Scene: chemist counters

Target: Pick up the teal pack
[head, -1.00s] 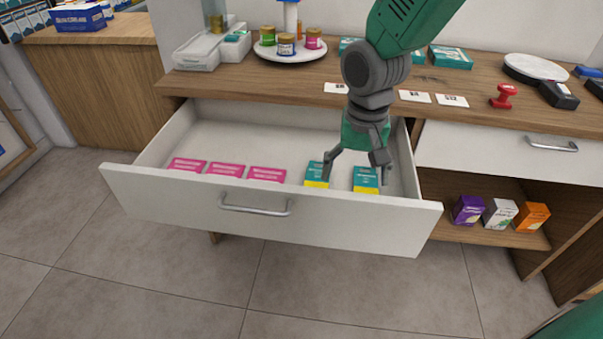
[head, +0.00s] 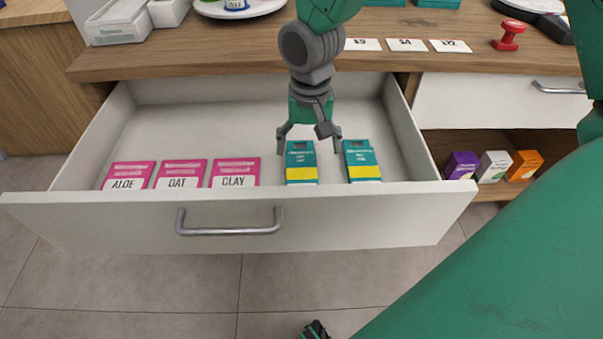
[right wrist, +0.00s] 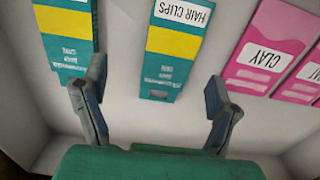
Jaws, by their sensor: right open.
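Two teal packs with yellow bands lie in the open drawer. The left one (head: 301,163) lies just below my right gripper (head: 309,140) in the head view; the other teal pack (head: 362,160) lies to its right. In the right wrist view, the nearer pack (right wrist: 172,45), labelled HAIR CLIPS, lies ahead between the spread fingers of my right gripper (right wrist: 155,88). The other teal pack (right wrist: 68,35) is near the left finger, its label partly cut off. My right gripper is open and empty. I cannot tell its exact height above the pack. My left gripper is not in view.
Pink packs labelled ALOE (head: 128,175), OAT (head: 181,174) and CLAY (head: 235,172) lie left in the drawer (head: 130,218). Its back half is bare. The counter edge (head: 200,62) runs behind. Small boxes (head: 494,166) stand on a shelf at right.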

